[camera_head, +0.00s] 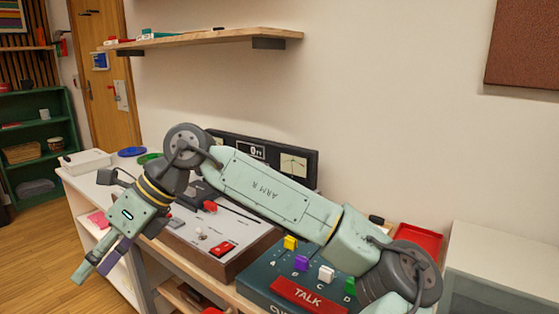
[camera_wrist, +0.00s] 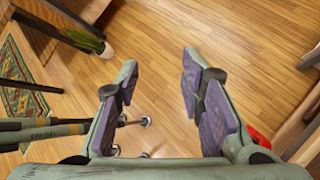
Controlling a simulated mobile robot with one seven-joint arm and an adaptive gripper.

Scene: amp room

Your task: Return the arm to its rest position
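My gripper (camera_head: 98,262) hangs at the left end of my pale green arm in the head view, out past the front edge of the bench and pointing down to the left. In the wrist view my gripper (camera_wrist: 158,85) shows two purple-padded fingers spread well apart, with only wooden floor between them. It holds nothing. My arm reaches from the lower right across the bench, above the control panels, and hides parts of them.
Under the arm are a grey panel (camera_head: 222,228) with a red switch and a dark panel with a red TALK button (camera_head: 308,296). A shelf (camera_head: 215,38) is on the wall above. A red tray (camera_head: 418,240) lies at the right. Open floor (camera_head: 40,250) is at left.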

